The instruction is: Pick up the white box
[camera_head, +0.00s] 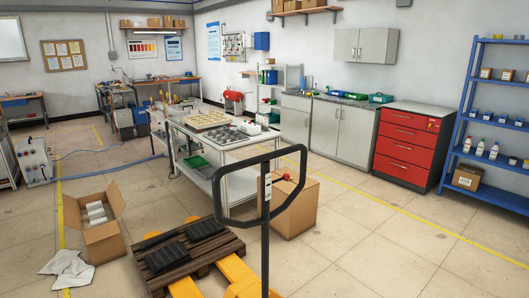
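Several small white boxes (96,212) sit inside an open cardboard box (104,240) on the floor at the left. Its flaps stand open. A small white box-like item (249,128) also lies on the near right part of the white workbench (232,157). I cannot tell which of these is the white box of the task. Neither of my grippers shows in this view.
A pallet jack handle (265,225) rises in front, with a wooden pallet (205,262) and dark items on it. A closed cardboard box (293,211) stands behind the handle. White cloth or paper (68,268) lies at the left. Floor at the right is clear.

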